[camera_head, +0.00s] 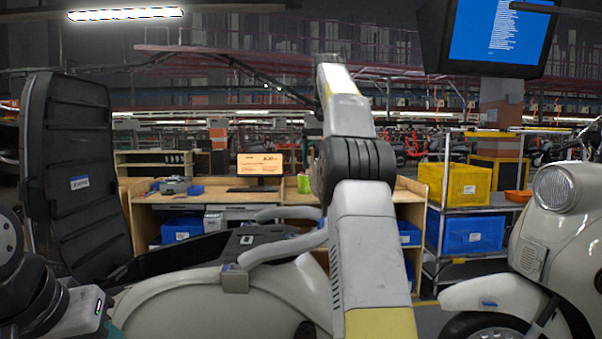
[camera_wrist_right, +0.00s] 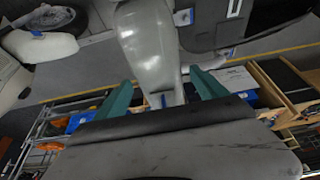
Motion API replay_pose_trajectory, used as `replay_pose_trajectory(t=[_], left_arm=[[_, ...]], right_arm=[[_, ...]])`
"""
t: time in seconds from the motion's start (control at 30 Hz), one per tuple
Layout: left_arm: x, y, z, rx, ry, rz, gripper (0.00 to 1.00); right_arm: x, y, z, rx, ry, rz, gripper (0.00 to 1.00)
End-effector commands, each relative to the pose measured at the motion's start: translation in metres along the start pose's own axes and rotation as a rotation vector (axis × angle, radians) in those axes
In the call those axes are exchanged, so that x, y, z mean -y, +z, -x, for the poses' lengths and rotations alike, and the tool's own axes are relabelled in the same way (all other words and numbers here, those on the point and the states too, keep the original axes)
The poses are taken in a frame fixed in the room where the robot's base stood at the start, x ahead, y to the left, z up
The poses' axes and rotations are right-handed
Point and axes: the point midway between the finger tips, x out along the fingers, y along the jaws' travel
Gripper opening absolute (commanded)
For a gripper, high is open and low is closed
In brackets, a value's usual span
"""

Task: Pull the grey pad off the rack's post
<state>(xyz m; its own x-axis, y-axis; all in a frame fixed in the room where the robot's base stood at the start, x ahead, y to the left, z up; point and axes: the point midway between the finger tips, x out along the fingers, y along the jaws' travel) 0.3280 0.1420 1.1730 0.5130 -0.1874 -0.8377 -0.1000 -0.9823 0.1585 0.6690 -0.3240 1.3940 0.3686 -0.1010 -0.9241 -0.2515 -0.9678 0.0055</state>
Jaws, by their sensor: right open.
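In the head view a light grey tubular rack (camera_head: 285,247) stands over the cream scooter's rear. At its near end is a small grey block (camera_head: 235,279) with a blue mark beside it, which looks like the pad on the post. In the right wrist view my right gripper (camera_wrist_right: 160,93) is open, its teal fingers apart. A pale grey curved part (camera_wrist_right: 150,45) with a blue mark reaches between them; contact cannot be told. My right gripper is not visible in the head view. My left arm's end (camera_head: 85,310) shows at the lower left, its fingers unclear.
The scooter's black seat (camera_head: 80,170) stands raised at the left. A second scooter (camera_head: 555,240) is at the right. Behind are a wooden workbench (camera_head: 300,212) and a shelf rack with a yellow crate (camera_head: 455,186) and a blue bin (camera_head: 468,232). A monitor (camera_head: 495,35) hangs overhead.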

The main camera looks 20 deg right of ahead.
Motion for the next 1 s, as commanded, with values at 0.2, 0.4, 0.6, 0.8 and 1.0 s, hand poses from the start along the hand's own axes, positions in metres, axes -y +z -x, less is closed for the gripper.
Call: replay_pose_trajectory(t=[0.2, 0.4, 0.6, 0.8, 1.0], left_arm=[[0.000, 0.000, 0.000, 0.000, 0.000, 0.000, 0.36], [0.000, 0.000, 0.000, 0.000, 0.000, 0.000, 0.36], [0.000, 0.000, 0.000, 0.000, 0.000, 0.000, 0.36], [0.000, 0.000, 0.000, 0.000, 0.000, 0.000, 0.36], [0.000, 0.000, 0.000, 0.000, 0.000, 0.000, 0.36]], right_arm=[[0.000, 0.002, -0.028, 0.004, -0.001, 0.000, 0.82], [0.000, 0.001, -0.054, 0.002, 0.000, 0.000, 0.82], [0.000, 0.001, -0.065, 0.000, 0.000, 0.000, 0.82], [0.000, 0.001, -0.066, -0.001, 0.000, 0.000, 0.82], [0.000, 0.001, -0.065, -0.001, 0.000, 0.000, 0.52]])
